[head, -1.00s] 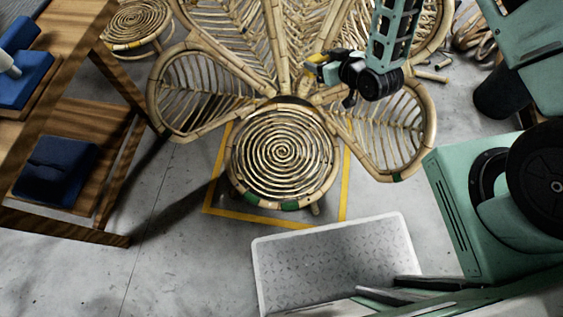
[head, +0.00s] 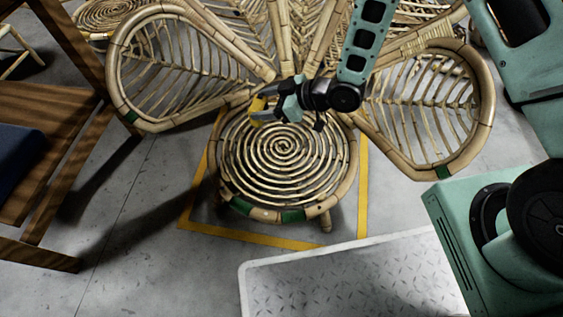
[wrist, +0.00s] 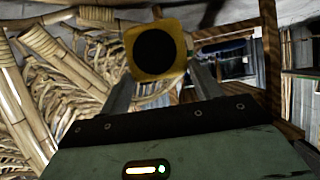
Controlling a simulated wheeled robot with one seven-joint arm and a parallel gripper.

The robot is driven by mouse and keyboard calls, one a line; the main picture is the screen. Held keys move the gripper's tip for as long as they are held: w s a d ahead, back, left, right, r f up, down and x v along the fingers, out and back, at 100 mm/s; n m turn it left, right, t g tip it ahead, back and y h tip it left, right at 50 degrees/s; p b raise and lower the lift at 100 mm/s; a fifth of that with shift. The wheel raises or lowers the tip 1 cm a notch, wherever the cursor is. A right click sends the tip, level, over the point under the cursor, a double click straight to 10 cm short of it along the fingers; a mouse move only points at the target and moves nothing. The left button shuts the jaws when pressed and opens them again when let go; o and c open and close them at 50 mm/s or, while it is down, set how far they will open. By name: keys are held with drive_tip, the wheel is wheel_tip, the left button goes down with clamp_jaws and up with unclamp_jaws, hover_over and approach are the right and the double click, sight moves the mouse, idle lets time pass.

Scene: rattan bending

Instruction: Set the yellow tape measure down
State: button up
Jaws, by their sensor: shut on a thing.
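The yellow tape measure (head: 258,108) is at the tip of my gripper (head: 268,102) in the head view. My gripper is shut on it, over the back part of the round spiral rattan seat (head: 282,160). The head view does not show clearly how high it is above the seat. In the wrist view the tape measure (wrist: 156,50) is a yellow square with a dark round face, held between the two fingers (wrist: 163,80).
Rattan chair-back petals (head: 195,65) rise behind the seat, with another petal (head: 425,110) to the right.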

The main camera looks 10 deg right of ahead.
drive_tip(key=f, duration=0.1)
drive_tip(key=b, duration=0.1)
drive_tip(key=a+f, duration=0.1)
drive_tip(key=shift+s+a+f+n+g+b, duration=0.1)
drive_tip(key=shift+s+f+n+g+b, duration=0.25)
drive_tip(key=shift+s+n+g+b, duration=0.05)
drive_tip(key=shift+f, duration=0.4)
drive_tip(key=b, duration=0.6)
hover_over(266, 149)
wheel_tip(266, 149, down, 9)
drive_tip(key=shift+f, duration=0.1)
drive_tip(key=shift+r, duration=0.2)
drive_tip(key=shift+f, duration=0.15)
drive_tip(key=o, duration=1.2)
drive_tip(key=shift+c, duration=0.2)
